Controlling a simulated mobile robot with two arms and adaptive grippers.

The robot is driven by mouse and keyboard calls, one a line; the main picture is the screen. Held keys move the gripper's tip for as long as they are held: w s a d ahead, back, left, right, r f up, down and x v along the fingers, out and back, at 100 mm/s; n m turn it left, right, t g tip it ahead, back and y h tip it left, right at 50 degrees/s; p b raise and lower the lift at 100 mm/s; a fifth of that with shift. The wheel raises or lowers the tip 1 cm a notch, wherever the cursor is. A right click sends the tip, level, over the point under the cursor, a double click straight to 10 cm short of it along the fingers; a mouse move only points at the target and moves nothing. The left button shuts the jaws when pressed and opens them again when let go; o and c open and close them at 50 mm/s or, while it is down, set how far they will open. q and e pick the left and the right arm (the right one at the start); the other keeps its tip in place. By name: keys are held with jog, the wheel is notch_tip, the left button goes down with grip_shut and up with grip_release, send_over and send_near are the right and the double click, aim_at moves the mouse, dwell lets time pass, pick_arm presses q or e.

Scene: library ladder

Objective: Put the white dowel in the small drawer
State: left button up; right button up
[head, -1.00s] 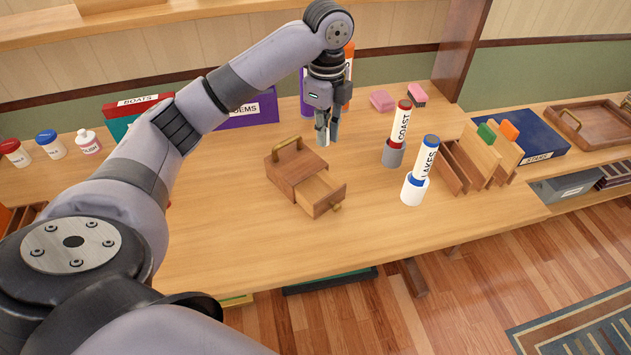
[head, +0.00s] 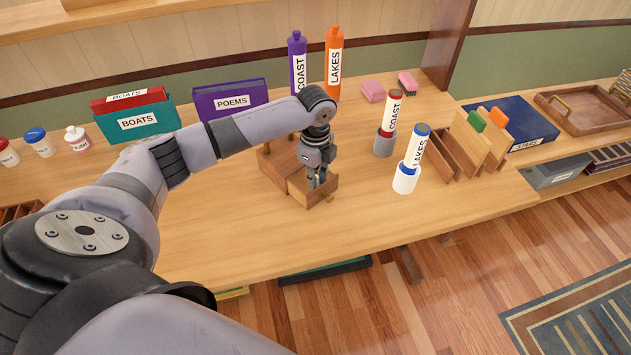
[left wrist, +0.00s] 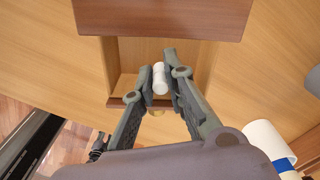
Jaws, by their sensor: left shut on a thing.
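The small wooden drawer (head: 325,195) is pulled open from its little wooden box (head: 272,160). In the left wrist view the box top (left wrist: 160,18) is at the upper edge, and the open drawer (left wrist: 125,88) is below it. My left gripper (head: 314,184) points down at the drawer opening. The left wrist view shows its fingers (left wrist: 161,84) shut on the short white dowel (left wrist: 160,76), which lies over the drawer's inside. I cannot tell whether the dowel touches the drawer floor. In the head view the dowel is hidden by the gripper. My right gripper is not in view.
A white cup (head: 405,178) with a blue-capped LAKES tube and a grey cup (head: 384,144) with a red-capped COAST tube stand to the right. A wooden rack (head: 462,150) is beyond them. POEMS (head: 231,102) and BOATS (head: 138,122) boxes stand behind. The front tabletop is clear.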

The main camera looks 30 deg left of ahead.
pick_arm(q)
notch_tip(320, 180, down, 2)
jog(key=shift+f, duration=0.15)
jog(key=o, duration=0.7)
jog(key=shift+o, duration=0.2)
notch_tip(320, 180, up, 12)
jog(key=shift+r, duration=0.2)
jog(key=shift+f, duration=0.1)
dwell(0.6)
